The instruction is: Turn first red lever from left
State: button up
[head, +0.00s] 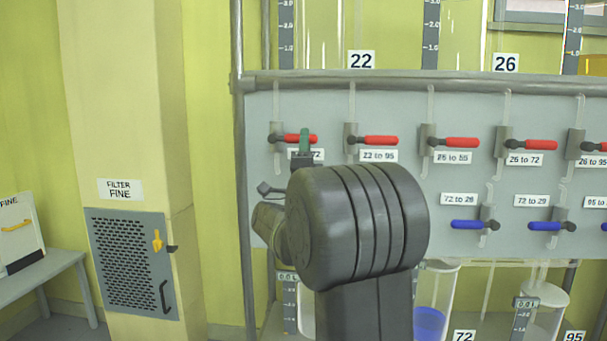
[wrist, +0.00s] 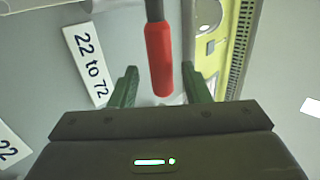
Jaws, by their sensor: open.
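The first red lever from the left (head: 291,138) lies horizontal on the grey panel, its handle pointing right, partly covered by my gripper. My gripper (head: 305,145) is at the handle, with one green finger showing in front of it in the head view. In the wrist view the red handle (wrist: 159,55) reaches down between the green fingers of my gripper (wrist: 157,82). The fingers are open, one on each side of the handle, with gaps visible. The label beside it (wrist: 88,66) is partly hidden in the head view.
More red levers (head: 378,140) continue to the right in the same row. Blue levers (head: 467,225) sit lower on the panel. A grey pipe rail (head: 420,82) runs above, and a vertical post (head: 243,200) stands at the left. Glass vessels (head: 430,310) stand below.

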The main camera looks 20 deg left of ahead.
jog(key=v, duration=1.1)
jog(key=shift+s+f, duration=0.25)
jog(key=shift+f, duration=0.05)
jog(key=shift+d+r, duration=0.1)
jog(key=x, duration=1.3)
jog(key=shift+w+r, duration=0.25)
